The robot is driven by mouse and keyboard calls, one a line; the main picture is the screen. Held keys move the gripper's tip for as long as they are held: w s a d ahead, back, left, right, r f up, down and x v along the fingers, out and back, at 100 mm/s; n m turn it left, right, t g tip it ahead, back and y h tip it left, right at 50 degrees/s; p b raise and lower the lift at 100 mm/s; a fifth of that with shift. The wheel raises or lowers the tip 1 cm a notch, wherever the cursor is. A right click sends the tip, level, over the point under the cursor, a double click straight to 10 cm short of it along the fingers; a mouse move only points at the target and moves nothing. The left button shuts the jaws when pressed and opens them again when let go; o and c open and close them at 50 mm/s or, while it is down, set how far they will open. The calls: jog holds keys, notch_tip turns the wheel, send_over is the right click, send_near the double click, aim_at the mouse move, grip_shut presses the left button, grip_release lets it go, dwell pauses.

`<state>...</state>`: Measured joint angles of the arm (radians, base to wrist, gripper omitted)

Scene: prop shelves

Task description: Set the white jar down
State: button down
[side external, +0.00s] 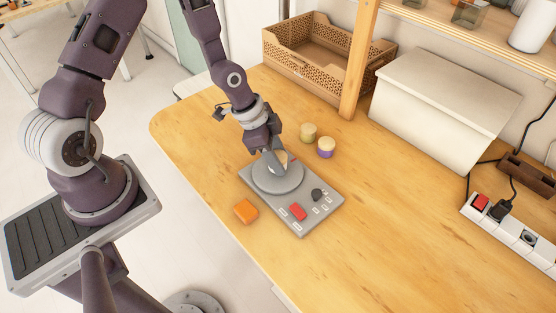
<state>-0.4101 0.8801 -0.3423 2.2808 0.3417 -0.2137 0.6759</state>
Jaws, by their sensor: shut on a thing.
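My gripper (276,163) points down over the round plate of a grey device (265,191) on the wooden table. It is shut on a small jar with a pale cream top (284,157). The fingers hide most of this jar, so its body colour is hard to tell. It is at or just above the round plate; I cannot tell whether it touches.
A green jar (308,134) and a purple jar (326,149) with cream lids stand just behind the device. An orange block (245,211) lies left of it. A brown crate (300,62), shelf post (358,65), white box (440,110) and power strip (510,232) stand farther off. The front right table is clear.

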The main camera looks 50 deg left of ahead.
jog(key=shift+f, duration=0.55)
jog(key=shift+f, duration=0.15)
jog(key=c, duration=0.8)
grip_release()
jog(key=s+a+r+n+y, duration=0.1)
jog(key=s+a+r+y, duration=0.2)
jog(key=r, duration=0.6)
jog(key=s+a+r+n+y, duration=0.1)
jog(key=s+a+r, duration=0.25)
jog(key=r, duration=0.55)
jog(key=s+d+r+n, duration=0.1)
jog(key=s+r+n, duration=0.1)
jog(key=s+r, duration=0.2)
jog(key=s+d+r+n+t, duration=0.1)
jog(key=s+d+r+n, duration=0.1)
jog(key=s+r, duration=0.2)
jog(key=s+d+r+n+t, duration=0.1)
jog(key=s+r+n, duration=0.2)
jog(key=s, duration=0.3)
jog(key=shift+d+r+h, duration=0.3)
jog(key=shift+d+r, duration=0.05)
jog(key=shift+r, duration=0.2)
